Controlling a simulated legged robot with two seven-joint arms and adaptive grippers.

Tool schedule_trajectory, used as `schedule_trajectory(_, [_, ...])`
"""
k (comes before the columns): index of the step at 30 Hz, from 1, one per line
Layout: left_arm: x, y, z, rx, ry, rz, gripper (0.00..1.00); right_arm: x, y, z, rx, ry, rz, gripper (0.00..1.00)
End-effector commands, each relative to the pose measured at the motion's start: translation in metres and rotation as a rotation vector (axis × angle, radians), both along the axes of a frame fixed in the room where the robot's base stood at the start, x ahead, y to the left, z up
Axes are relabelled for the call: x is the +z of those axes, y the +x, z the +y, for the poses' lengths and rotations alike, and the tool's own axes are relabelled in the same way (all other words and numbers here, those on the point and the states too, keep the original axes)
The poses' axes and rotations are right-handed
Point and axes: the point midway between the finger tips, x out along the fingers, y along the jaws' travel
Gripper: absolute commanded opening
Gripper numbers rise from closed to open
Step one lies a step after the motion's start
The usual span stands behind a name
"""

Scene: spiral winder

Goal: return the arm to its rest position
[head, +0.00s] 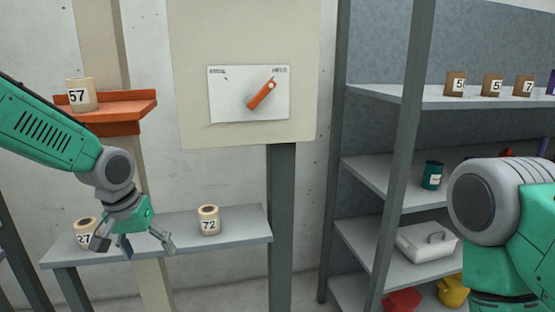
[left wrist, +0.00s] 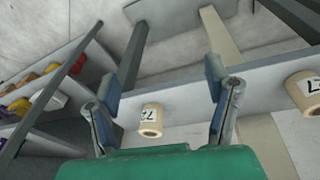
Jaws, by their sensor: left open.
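My left arm (head: 50,130) comes in from the left in the head view. Its gripper (head: 148,247) is open and empty, hanging in front of the grey bench (head: 185,238). In the left wrist view the two fingers of the gripper (left wrist: 165,100) are wide apart, and a roll marked 72 (left wrist: 151,120) shows between them, farther off and not held. My right arm (head: 505,215) shows at the right edge of the head view; its gripper is out of frame.
Roll 72 (head: 208,220) and roll 27 (head: 86,234) stand on the bench. Roll 57 (head: 81,95) stands on an orange shelf (head: 130,108). A panel with an orange lever (head: 262,94) is behind. A grey rack (head: 405,180) with several small items stands at the right.

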Motion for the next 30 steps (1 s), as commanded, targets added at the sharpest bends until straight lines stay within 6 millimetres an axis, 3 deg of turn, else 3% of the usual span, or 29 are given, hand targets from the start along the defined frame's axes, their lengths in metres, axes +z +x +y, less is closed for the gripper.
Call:
schedule_trajectory(1, [-0.042,-0.019,-0.01,-0.021,-0.013,0.031,0.72,-0.007,0.0,0.0,0.0,0.0,0.0,0.4])
schedule_trajectory(6, [-0.153,-0.085,-0.034,-0.057,-0.062,0.081,0.72,-0.019,0.0,0.0,0.0,0.0,0.0,0.4])
schedule_trajectory(8, [-0.189,-0.114,-0.037,-0.06,-0.07,0.098,0.72,-0.024,0.0,0.0,0.0,0.0,0.0,0.4])
schedule_trajectory(12, [-0.261,-0.193,-0.037,-0.059,-0.06,0.129,0.72,-0.036,0.0,0.0,0.0,0.0,0.0,0.4])
schedule_trajectory(15, [-0.297,-0.252,-0.027,-0.059,-0.022,0.142,0.72,-0.044,0.0,0.0,0.0,0.0,0.0,0.4])
schedule_trajectory(18, [-0.318,-0.301,-0.013,-0.066,0.03,0.147,0.72,-0.05,0.0,0.0,0.0,0.0,0.0,0.4])
schedule_trajectory(21, [-0.326,-0.333,0.0,-0.079,0.077,0.145,0.72,-0.054,0.0,0.0,0.0,0.0,0.0,0.4])
schedule_trajectory(25, [-0.327,-0.352,0.009,-0.09,0.112,0.14,0.72,-0.056,0.0,0.0,0.0,0.0,0.0,0.4])
schedule_trajectory(30, [-0.326,-0.353,0.01,-0.092,0.117,0.136,0.72,-0.055,0.0,0.0,0.0,0.0,0.0,0.4])
